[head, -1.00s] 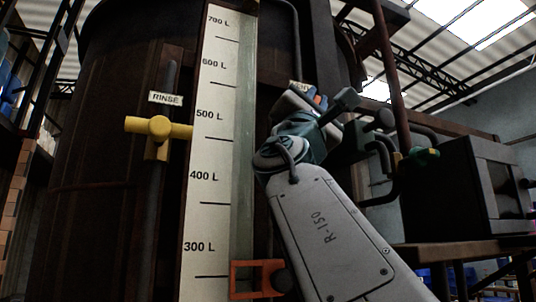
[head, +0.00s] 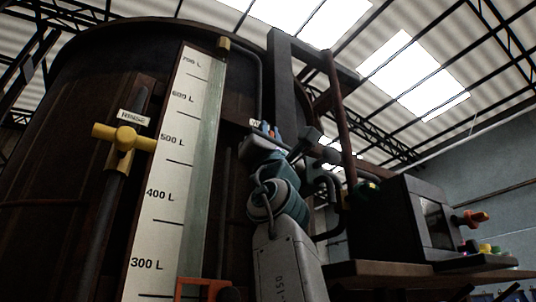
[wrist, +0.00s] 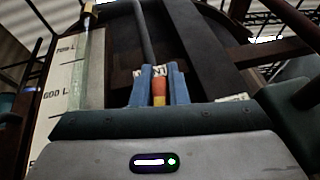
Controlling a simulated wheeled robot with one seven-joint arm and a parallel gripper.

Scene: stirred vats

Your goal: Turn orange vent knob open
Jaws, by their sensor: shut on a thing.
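The orange vent knob (wrist: 159,88) shows in the wrist view as an orange and yellow piece between the two blue fingers of my gripper (wrist: 158,72). The fingers are shut on it, one on each side. A white label (wrist: 150,70) behind it is partly covered by the fingers. In the head view my gripper (head: 266,130) is up against the dark vat, right of the level scale. There the knob is mostly hidden by the gripper, and I cannot tell its turn angle.
A yellow valve handle (head: 124,137) under the RINSE label (head: 133,117) is left of the level scale (head: 168,180). A dark control box (head: 398,220) with an orange-tipped lever and coloured buttons stands at right. A dark post and pipes rise close to my arm.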

